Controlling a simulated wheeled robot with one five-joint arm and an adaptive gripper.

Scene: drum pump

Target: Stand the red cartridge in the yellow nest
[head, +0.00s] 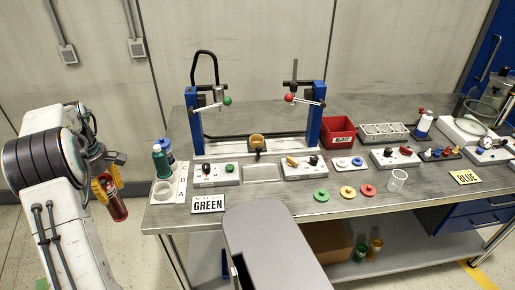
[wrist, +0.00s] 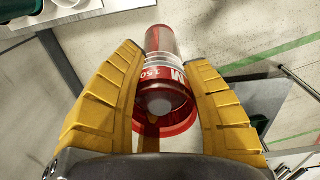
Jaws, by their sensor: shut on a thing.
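The red cartridge (head: 117,208) hangs in my gripper (head: 104,188), left of the bench and out over the floor in the head view. It looks slightly tilted there. In the wrist view the cartridge (wrist: 163,44) lies between the two yellow fingers of my gripper (wrist: 163,65). It has a pale printed band and a wider red rim at the near end. The yellow nest (head: 257,141) sits at the middle of the blue-posted press frame on the bench, well to the right of my gripper. The nest looks empty, but its inside is small in view.
The blue posts (head: 314,117) flank the nest, with levers carrying a green knob (head: 227,101) and a red knob (head: 289,98). Switch boxes (head: 217,172) and coloured rings (head: 347,192) lie in front.

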